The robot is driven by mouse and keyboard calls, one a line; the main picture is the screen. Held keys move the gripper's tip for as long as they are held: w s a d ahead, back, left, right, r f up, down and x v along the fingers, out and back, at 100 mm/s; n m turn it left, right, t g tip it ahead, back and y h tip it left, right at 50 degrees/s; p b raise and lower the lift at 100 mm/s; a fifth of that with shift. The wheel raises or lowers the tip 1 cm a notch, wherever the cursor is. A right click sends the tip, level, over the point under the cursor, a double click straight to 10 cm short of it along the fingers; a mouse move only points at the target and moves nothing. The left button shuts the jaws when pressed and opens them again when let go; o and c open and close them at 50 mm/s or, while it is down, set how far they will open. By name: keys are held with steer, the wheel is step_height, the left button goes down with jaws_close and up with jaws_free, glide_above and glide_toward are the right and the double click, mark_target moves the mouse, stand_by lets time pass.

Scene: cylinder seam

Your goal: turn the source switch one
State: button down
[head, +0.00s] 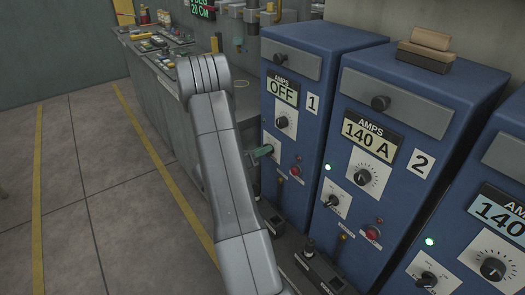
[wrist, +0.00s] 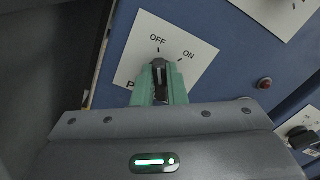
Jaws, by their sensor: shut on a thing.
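Source one is the blue cabinet (head: 308,135) marked 1, with an AMPS display (head: 285,92) reading OFF. Its black switch knob (wrist: 160,88) sits on a white plate marked OFF and ON in the wrist view. My gripper (wrist: 160,76) has green fingers, one on each side of the knob, and is shut on it. The knob points towards the OFF mark. In the head view my gripper (head: 262,152) is at the low left of the cabinet front, and the switch is hidden behind it.
Cabinet 2 (head: 388,205) reads 140 A with a green lamp lit, and a third cabinet stands at the right. A bench (head: 165,75) with controls runs behind my arm.

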steer(key=c, duration=1.5)
jaws_free()
steer(key=shift+o, duration=0.2)
steer(key=v, duration=1.4)
steer(key=shift+b, duration=0.4)
steer(key=x, duration=1.4)
steer(key=shift+p, duration=0.35)
